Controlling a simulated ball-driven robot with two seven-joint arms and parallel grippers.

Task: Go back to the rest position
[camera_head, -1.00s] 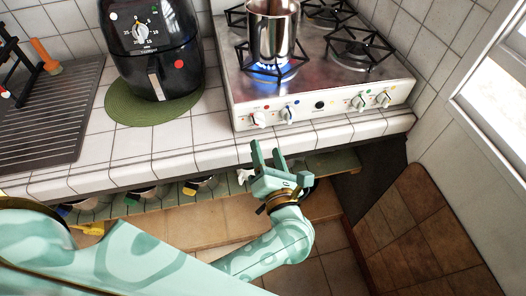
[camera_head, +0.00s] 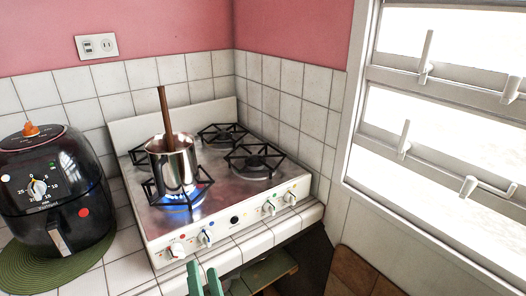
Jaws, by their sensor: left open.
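My left gripper (camera_head: 204,280) shows only by its two green fingertips at the bottom edge of the head view. The fingers are apart with nothing between them. They are in front of the counter's front edge, below the stove knobs. The rest of my left arm is out of the picture. My right gripper is not in view. A steel pot (camera_head: 176,170) stands upright on the front left burner of the stove (camera_head: 225,205), with a brown handle (camera_head: 164,108) sticking up out of it. A blue flame burns under the pot.
A black air fryer (camera_head: 55,190) stands on a green round mat (camera_head: 75,272) at the left. The tiled counter (camera_head: 130,270) runs along the front. A window (camera_head: 450,110) with handles is at the right. Below the counter, a shelf (camera_head: 268,272) partly shows.

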